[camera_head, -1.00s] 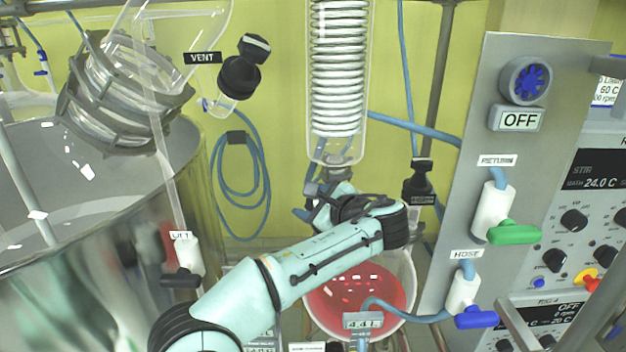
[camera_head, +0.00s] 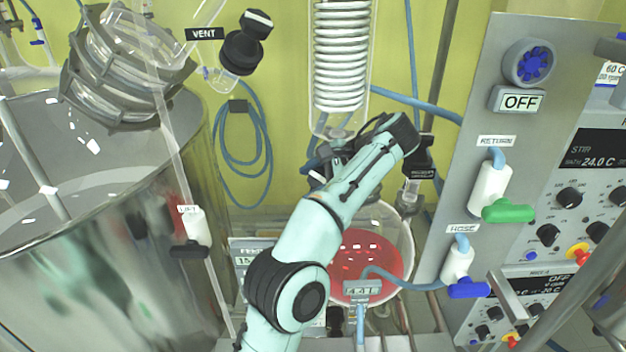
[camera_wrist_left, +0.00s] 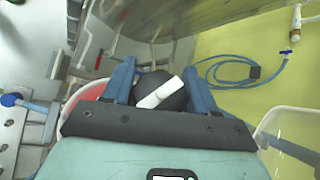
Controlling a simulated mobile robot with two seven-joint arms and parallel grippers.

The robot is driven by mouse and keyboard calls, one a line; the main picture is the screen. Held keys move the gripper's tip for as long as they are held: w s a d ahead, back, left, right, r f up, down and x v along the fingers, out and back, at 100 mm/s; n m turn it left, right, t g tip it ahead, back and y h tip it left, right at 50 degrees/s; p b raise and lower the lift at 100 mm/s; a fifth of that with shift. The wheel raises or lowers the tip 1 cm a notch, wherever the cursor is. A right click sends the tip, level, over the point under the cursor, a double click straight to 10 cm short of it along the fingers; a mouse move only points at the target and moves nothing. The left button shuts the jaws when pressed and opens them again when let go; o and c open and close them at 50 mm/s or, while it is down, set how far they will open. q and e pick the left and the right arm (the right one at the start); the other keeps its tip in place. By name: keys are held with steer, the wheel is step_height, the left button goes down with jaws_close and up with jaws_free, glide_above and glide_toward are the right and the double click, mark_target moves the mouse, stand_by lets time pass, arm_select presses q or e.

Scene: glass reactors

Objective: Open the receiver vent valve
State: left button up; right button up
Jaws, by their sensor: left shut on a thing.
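In the left wrist view, a round black valve knob (camera_wrist_left: 172,98) with a white bar across its top sits between the blue fingers of my left gripper (camera_wrist_left: 157,78). The gripper is shut on this knob. The white bar lies slanted, its right end higher. In the head view my left gripper (camera_head: 328,165) is largely hidden by its own wrist, below the glass coil condenser (camera_head: 340,60) and above the receiver with red liquid (camera_head: 365,262). The knob's label is hidden. My right gripper is not in view.
A black valve (camera_head: 417,158) stands just right of my wrist. Another black valve near the VENT label (camera_head: 205,33) is at upper left. A large shiny vessel (camera_head: 110,260) fills the left. A control panel with green (camera_head: 508,212) and blue (camera_head: 468,289) handles stands right.

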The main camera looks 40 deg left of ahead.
arm_select(q)
steer(key=shift+f, duration=0.1)
stand_by(0.5)
steer(key=o, duration=1)
steer(key=shift+c, duration=0.2)
